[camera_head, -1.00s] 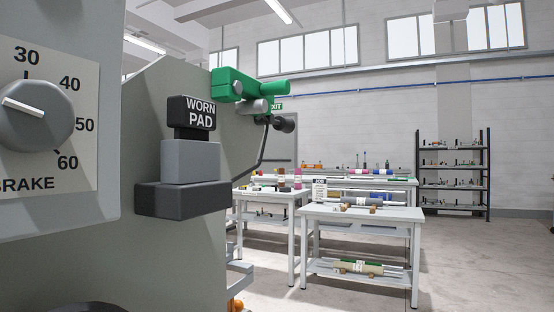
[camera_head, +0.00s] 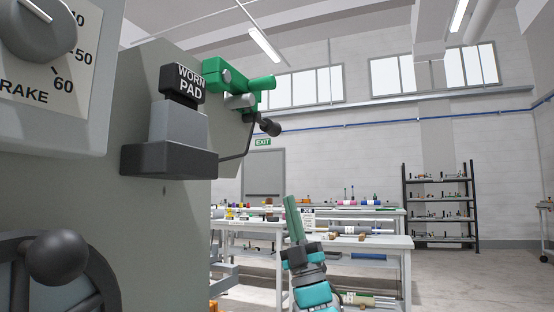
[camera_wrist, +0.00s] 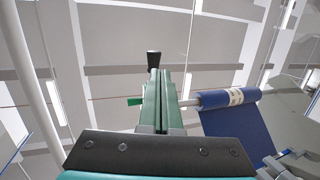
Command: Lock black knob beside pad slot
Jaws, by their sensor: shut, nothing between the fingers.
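The worn pad (camera_head: 189,83), a black block lettered "WORN PAD", sits upright in a grey block (camera_head: 180,125) on a dark base (camera_head: 168,161) on the machine's side. A black knob (camera_head: 270,127) sticks out at right of it, below a green part (camera_head: 235,80). My gripper (camera_head: 291,203) is below and right of the knob, apart from it, its green fingers closed together pointing up, empty. The fingers (camera_wrist: 162,95) also show in the wrist view. A dark piece (camera_wrist: 154,58) shows near their tips there; I cannot tell what it is.
A brake dial (camera_head: 40,30) is at upper left. A dark wheel with a black ball handle (camera_head: 57,257) is at lower left. Laden tables (camera_head: 370,242) and a shelf (camera_head: 440,205) stand behind. A blue roll (camera_wrist: 235,115) shows in the wrist view. Open floor lies right.

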